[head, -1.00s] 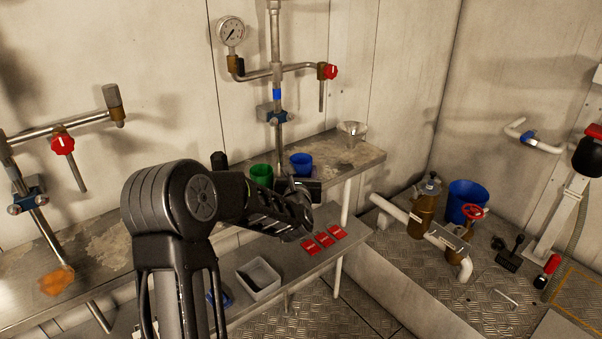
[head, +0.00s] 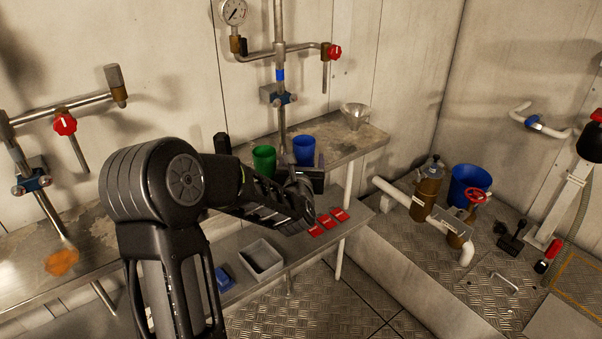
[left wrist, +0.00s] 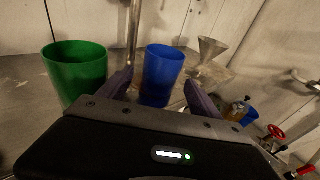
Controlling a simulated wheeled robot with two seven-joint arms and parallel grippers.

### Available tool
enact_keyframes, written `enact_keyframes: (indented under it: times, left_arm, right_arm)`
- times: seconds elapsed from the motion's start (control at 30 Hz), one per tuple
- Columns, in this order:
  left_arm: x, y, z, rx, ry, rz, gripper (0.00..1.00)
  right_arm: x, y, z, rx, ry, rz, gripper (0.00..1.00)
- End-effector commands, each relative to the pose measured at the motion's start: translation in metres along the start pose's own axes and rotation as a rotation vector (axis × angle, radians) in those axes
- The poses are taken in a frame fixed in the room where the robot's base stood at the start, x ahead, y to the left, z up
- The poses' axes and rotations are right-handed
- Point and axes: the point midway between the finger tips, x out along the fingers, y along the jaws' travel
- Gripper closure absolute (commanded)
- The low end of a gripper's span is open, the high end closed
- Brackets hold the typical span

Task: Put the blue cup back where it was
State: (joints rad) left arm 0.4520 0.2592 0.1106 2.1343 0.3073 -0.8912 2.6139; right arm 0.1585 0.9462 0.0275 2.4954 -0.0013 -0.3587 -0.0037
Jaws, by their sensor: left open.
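The blue cup (head: 304,150) stands upright on the upper metal counter, just right of the green cup (head: 264,160). My left gripper (head: 312,178) is at the counter's front edge, close in front of the blue cup, and hides its lower part. In the left wrist view the blue cup (left wrist: 163,72) shows between the two open fingers of the left gripper (left wrist: 160,88). I cannot tell whether the fingers touch it. The green cup (left wrist: 76,68) is outside the fingers on the left. My right gripper is not in view.
A metal funnel (head: 354,115) stands right of the cups on the counter (head: 340,150). A vertical pipe (head: 279,80) rises behind the cups. A blue bucket (head: 469,185) stands on the floor plating at right.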

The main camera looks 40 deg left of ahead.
Motion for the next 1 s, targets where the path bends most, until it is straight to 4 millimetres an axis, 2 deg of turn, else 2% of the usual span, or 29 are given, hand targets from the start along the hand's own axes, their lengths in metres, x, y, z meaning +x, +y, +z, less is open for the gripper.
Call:
enact_keyframes:
  times: [0.03, 0.2, 0.4, 1.0]
  left_arm:
    - [-0.012, 0.000, 0.000, 0.001, -0.001, -0.002, 0.26]
    - [-0.048, -0.001, 0.000, 0.001, -0.002, -0.003, 0.26]
    - [-0.072, 0.000, 0.000, 0.001, 0.000, -0.001, 0.26]
    - [-0.076, 0.000, 0.000, 0.001, 0.000, -0.001, 0.26]
  right_arm:
    - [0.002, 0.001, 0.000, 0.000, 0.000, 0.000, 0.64]
    - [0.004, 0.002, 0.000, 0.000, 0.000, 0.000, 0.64]
    - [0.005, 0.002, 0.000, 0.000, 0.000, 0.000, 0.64]
    - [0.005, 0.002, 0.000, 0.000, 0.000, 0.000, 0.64]
